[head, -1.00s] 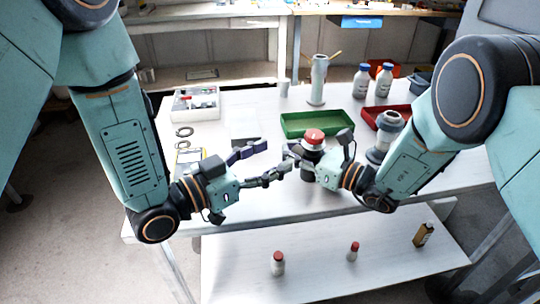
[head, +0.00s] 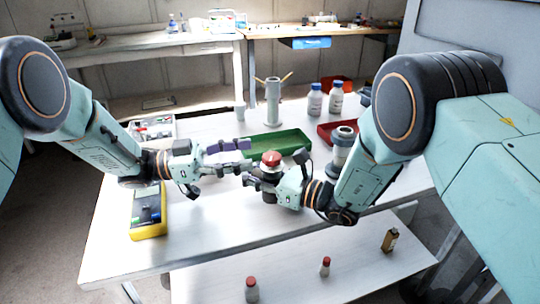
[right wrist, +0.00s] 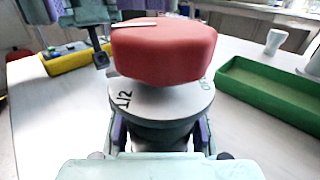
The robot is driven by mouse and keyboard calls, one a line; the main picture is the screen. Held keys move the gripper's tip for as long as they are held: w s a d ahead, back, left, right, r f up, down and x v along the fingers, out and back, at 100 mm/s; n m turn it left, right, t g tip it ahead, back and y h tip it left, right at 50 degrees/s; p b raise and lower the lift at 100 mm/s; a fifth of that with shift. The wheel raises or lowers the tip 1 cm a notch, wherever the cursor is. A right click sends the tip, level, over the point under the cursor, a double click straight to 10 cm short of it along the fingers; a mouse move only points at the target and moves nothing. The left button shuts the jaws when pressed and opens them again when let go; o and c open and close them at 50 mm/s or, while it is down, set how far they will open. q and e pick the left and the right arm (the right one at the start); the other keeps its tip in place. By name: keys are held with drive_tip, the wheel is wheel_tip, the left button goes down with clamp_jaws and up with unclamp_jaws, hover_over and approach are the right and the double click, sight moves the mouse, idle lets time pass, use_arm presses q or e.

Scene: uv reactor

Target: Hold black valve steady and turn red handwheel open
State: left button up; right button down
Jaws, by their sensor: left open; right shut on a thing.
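The valve has a red handwheel (head: 271,158) on top and a dark body (head: 269,181) below, standing on the white table. In the right wrist view the handwheel (right wrist: 165,48) fills the upper middle, over a pale disc (right wrist: 160,100) marked "1/2". My right gripper (right wrist: 162,138) is shut around the valve body below the disc; its fingers show on both sides. My left gripper (head: 252,157) is open, its fingers pointing right, with the tips just left of the handwheel. I cannot tell whether they touch it. Part of the left gripper shows at the right wrist view's upper left.
A green tray (head: 240,167) lies behind the valve. A yellow bin (head: 148,231) stands at the left table edge. A grey-collared container (head: 341,150) is right of the valve, near my right arm. A grey cylinder (head: 272,100) and bottles (head: 315,102) stand behind.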

sight(270, 156)
use_arm(q)
drive_tip(key=shift+m+g+y, duration=0.5)
drive_tip(key=shift+g, duration=0.3)
drive_tip(key=d, duration=0.4)
drive_tip(key=d+f, duration=0.1)
drive_tip(key=d, duration=0.1)
drive_tip(key=shift+w+d, duration=0.2)
drive_tip(key=shift+w, duration=0.2)
drive_tip(key=shift+c, duration=0.2)
drive_tip(key=c, duration=1.2)
drive_tip(key=shift+o, duration=0.2)
drive_tip(key=shift+t, duration=0.3)
